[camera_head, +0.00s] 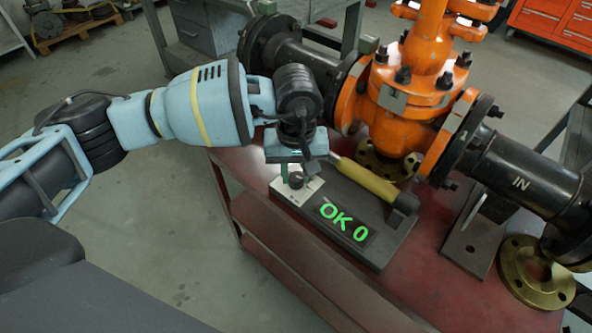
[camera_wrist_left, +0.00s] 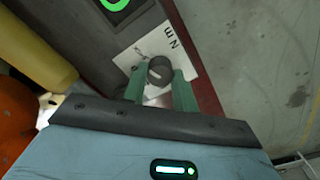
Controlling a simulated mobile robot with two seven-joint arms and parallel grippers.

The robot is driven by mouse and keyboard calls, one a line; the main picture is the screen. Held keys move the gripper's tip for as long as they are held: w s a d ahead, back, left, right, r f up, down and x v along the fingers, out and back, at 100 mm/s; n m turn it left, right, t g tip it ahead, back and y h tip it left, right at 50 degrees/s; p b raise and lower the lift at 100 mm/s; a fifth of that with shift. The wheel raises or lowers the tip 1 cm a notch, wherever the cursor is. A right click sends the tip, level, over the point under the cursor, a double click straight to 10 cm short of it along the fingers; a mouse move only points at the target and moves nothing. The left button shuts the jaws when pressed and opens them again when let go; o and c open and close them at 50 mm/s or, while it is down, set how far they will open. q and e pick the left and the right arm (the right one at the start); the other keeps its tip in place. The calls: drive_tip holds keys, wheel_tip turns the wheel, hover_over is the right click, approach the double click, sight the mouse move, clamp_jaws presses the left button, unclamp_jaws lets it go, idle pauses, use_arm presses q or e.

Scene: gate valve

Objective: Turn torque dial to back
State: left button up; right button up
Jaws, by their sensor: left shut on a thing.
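The torque dial is a small dark round knob (camera_head: 295,180) on a pale plate (camera_head: 312,188) at the left end of a grey block on the red bench. In the left wrist view the knob (camera_wrist_left: 160,71) stands between the green fingers of my left gripper (camera_wrist_left: 160,88), which is shut on it. A light pointer line shows on the knob's top. The plate (camera_wrist_left: 140,50) bears dark letters. In the head view my left gripper (camera_head: 290,170) reaches down onto the knob and partly hides it. My right gripper is not in view.
A display (camera_head: 345,222) on the grey block reads "OK 0" in green. A yellow-handled tool (camera_head: 365,180) lies along the block's back. The orange valve (camera_head: 415,100) with black pipes stands behind. Brass flanges (camera_head: 537,272) and a metal bracket (camera_head: 472,240) sit to the right.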

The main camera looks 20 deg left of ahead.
sight(296, 176)
use_arm(q)
drive_tip(key=o, duration=1)
drive_tip(key=shift+r, duration=0.1)
wheel_tip(296, 176, up, 8)
drive_tip(key=shift+f+p, duration=0.15)
drive_tip(key=shift+p, duration=0.2)
